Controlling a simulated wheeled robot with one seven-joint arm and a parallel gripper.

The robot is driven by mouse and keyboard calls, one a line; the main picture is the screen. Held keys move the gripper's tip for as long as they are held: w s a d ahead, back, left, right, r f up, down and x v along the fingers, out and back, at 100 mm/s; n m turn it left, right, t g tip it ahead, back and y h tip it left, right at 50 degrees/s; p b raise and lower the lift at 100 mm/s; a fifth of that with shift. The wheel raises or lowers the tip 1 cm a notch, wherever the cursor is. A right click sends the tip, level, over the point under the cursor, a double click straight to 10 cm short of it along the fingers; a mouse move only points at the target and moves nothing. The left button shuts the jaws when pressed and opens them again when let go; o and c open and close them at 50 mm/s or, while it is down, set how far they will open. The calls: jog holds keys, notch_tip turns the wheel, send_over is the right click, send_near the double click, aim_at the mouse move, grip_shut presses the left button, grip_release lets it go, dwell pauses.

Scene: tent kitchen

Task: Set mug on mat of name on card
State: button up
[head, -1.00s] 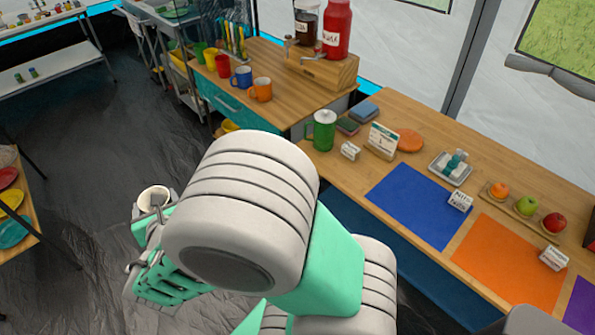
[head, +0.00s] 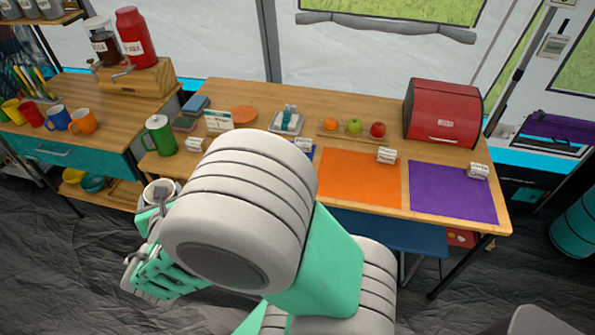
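A white mug (head: 160,188) is held in my gripper (head: 153,215), left of my arm and in front of the counter, over the dark floor. My arm partly hides the fingers. On the counter lie an orange mat (head: 358,178), a purple mat (head: 450,192) and a blue mat (head: 312,153), mostly hidden behind my arm. A small name card stands at the back of each: blue's (head: 303,144), orange's (head: 386,156), purple's (head: 478,171). A larger white card (head: 218,121) stands further left. The lettering on the cards is too small to read surely.
A green pot (head: 160,136) stands at the counter's left end. Fruit on a board (head: 342,135), a small tray (head: 287,122) and a red bread bin (head: 443,112) line the back. Several coloured mugs stand on the left table. The orange and purple mats are bare in front of their cards.

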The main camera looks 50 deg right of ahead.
jog(key=s+d+f+m+g+h+b, duration=0.2)
jog(key=d+m+g+h+b, duration=0.15)
jog(key=d, duration=1.05)
jog(key=s+d+f+m+g+h+b, duration=0.25)
jog(key=d+m+h+b, duration=0.2)
jog(key=d, duration=1.05)
jog(key=s+d+m+g+b, duration=0.3)
jog(key=s+d+m+g, duration=0.25)
jog(key=s+d, duration=0.65)
jog(key=shift+g+h, duration=0.35)
jog(key=shift+h, duration=0.05)
jog(key=s+d+f, duration=0.2)
jog(key=d+f, duration=0.2)
jog(key=s+d+f+b, duration=0.1)
jog(key=s+d+f, duration=0.1)
jog(key=d+f, duration=0.2)
jog(key=s+d+f, duration=0.2)
jog(key=d+f, duration=0.3)
jog(key=shift+f+b, duration=0.3)
jog(key=shift+b, duration=0.05)
jog(key=shift+a+r, duration=0.1)
